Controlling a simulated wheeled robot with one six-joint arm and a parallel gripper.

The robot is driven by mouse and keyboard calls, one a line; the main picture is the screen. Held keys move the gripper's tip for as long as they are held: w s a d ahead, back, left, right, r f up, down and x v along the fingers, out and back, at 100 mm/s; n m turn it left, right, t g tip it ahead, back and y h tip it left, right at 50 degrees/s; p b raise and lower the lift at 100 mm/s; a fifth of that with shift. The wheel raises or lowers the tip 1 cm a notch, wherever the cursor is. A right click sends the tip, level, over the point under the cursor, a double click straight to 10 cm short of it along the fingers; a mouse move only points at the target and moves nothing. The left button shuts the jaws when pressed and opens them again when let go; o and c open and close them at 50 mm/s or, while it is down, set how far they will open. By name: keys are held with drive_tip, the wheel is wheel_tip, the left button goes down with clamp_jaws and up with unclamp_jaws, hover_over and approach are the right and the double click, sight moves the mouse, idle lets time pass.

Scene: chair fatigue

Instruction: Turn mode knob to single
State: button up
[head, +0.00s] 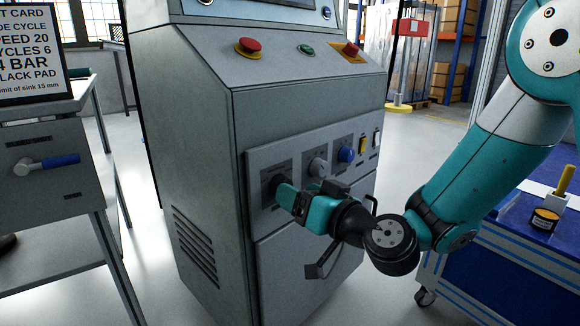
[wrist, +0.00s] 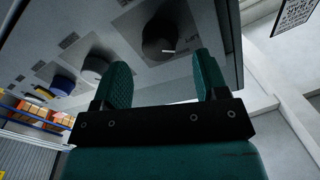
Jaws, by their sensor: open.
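My gripper (head: 289,195) is at the left part of the control panel on the grey machine cabinet. In the wrist view its two teal fingers (wrist: 162,64) are apart, with nothing between them that they grip. A round black knob (wrist: 158,40) sits ahead of the gap between the fingertips, and a short white mark shows on its face. A grey knob (head: 317,167) and a blue knob (head: 346,155) sit beside it on the same panel; the wrist view shows them too.
A yellow switch (head: 363,145) and a white switch (head: 376,140) sit at the panel's right end. A red button (head: 248,46) and a green button (head: 306,49) are on the sloped top. A blue cart (head: 520,250) stands right; a grey bench (head: 45,165) stands left.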

sight(280, 178)
drive_tip(key=shift+p+x, duration=1.25)
drive_tip(key=shift+x, duration=0.35)
drive_tip(key=c, duration=0.9)
